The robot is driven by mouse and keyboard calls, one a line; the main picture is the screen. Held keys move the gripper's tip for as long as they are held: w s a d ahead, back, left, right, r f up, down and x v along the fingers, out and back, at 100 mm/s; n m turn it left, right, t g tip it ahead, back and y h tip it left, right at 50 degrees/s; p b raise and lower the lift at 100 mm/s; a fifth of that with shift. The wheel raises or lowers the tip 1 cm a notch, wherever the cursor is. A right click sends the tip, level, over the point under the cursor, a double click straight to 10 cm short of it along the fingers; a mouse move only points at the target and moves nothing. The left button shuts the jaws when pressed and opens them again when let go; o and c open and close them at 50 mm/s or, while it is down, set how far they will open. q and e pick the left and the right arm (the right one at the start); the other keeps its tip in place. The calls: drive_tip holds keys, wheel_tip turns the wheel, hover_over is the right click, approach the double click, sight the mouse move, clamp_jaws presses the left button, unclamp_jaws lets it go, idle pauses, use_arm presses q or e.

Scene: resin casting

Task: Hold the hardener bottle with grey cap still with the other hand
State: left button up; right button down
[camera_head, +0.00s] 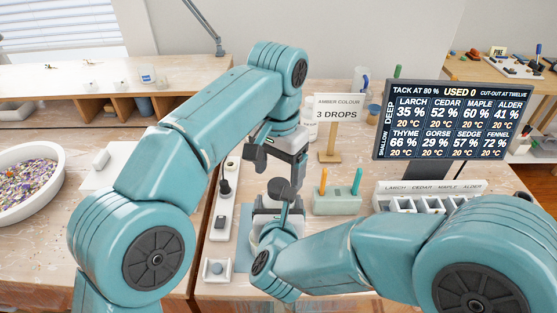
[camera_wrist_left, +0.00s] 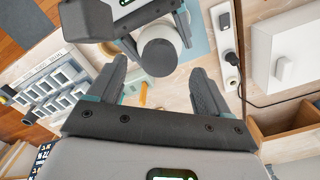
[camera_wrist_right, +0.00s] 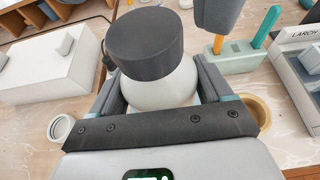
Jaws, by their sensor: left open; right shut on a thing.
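The white hardener bottle (camera_wrist_right: 160,88) with its dark grey cap (camera_wrist_right: 145,45) stands between the fingers of my right gripper (camera_wrist_right: 160,100), which is shut on the bottle's body below the cap. In the head view the cap (camera_head: 278,188) shows above the right gripper (camera_head: 277,208), and the body is mostly hidden. My left gripper (camera_head: 277,168) is open and empty, just above and behind the cap. In the left wrist view the cap (camera_wrist_left: 158,57) lies beyond and between the open left fingertips; I cannot tell any contact.
A green-grey holder (camera_head: 337,204) with orange and teal sticks stands right of the grippers. A sign (camera_head: 338,108) and a screen (camera_head: 445,120) stand behind. A bowl (camera_head: 52,195) is far left.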

use_arm(q)
drive_tip(key=shift+r, duration=2)
